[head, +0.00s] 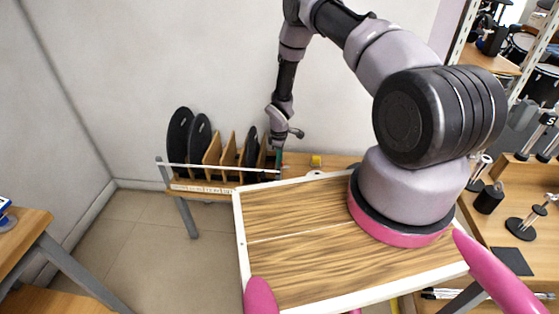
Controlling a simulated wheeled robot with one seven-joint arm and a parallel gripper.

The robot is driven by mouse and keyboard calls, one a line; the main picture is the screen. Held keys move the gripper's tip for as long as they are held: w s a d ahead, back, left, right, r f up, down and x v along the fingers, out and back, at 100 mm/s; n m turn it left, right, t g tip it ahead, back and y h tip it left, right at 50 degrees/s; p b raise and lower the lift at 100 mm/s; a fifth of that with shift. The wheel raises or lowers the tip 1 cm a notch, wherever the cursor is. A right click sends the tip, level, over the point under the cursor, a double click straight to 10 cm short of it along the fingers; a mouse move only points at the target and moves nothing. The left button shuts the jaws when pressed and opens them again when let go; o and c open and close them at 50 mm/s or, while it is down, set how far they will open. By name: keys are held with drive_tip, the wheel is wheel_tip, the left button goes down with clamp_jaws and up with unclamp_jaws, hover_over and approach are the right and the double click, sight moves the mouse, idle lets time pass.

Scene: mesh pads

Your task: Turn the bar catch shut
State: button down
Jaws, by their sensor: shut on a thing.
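A wooden rack with upright dividers (212,150) stands against the back wall. Black round pads (181,130) stand on edge in its slots. A thin white bar (215,167) runs across the rack's front, in front of the pads. At the bar's right end is a small teal bar catch (278,160), partly hidden by my gripper. My gripper (278,149) points down there, shut on the catch. The catch's exact angle is too small to tell.
A wood-topped, white-edged table (300,235) lies in front of the rack, partly covered by my arm. A bench with stands and a black cup (488,199) is at the right. Floor at left is clear.

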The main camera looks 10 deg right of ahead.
drive_tip(key=m, duration=0.4)
drive_tip(key=shift+m, duration=0.3)
drive_tip(key=m, duration=0.3)
drive_tip(key=shift+a+m, duration=0.1)
drive_tip(key=shift+m, duration=0.2)
drive_tip(key=m, duration=0.4)
drive_tip(key=shift+a, duration=0.1)
drive_tip(key=shift+m, duration=2.1)
drive_tip(key=c, duration=0.9)
unclamp_jaws()
